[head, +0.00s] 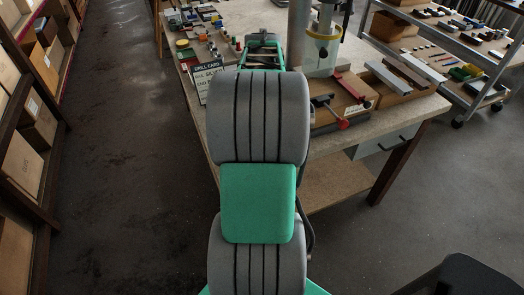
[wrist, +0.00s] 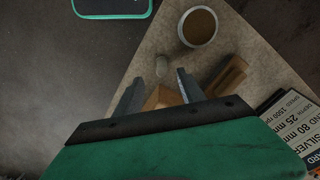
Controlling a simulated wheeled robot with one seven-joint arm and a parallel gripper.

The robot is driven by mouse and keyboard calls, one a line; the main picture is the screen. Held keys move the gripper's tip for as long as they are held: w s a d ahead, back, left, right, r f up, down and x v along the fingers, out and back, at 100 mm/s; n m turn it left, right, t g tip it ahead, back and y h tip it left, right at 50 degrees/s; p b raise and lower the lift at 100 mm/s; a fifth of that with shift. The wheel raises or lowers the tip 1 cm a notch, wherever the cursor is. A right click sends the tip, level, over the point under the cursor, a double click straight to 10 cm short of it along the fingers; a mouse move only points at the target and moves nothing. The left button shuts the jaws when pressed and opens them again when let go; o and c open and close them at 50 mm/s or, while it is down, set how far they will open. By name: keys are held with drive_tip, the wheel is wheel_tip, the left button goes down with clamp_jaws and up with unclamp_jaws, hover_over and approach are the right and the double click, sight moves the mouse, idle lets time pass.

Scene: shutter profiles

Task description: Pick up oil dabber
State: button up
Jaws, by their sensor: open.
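In the wrist view my gripper (wrist: 160,77) is open, its two dark fingers apart above the pale bench top (wrist: 235,50). A light wooden piece (wrist: 162,98) shows low between the fingers, partly hidden by the gripper body; I cannot tell whether it is part of the oil dabber. A small pale shape (wrist: 161,66) lies between and just beyond the fingertips. No oil dabber can be made out for certain in either view.
A round cup with brown contents (wrist: 198,26) stands near the fingers. A wooden block (wrist: 226,76) lies right of them. A drill press column (head: 299,35) and rails (head: 402,76) stand right of my arm.

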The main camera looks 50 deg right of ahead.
drive_tip(key=f+p, duration=0.1)
drive_tip(key=f, duration=0.6)
drive_tip(key=shift+w+f, duration=0.1)
drive_tip(key=shift+w, duration=0.1)
drive_tip(key=shift+c, duration=0.6)
clamp_jaws()
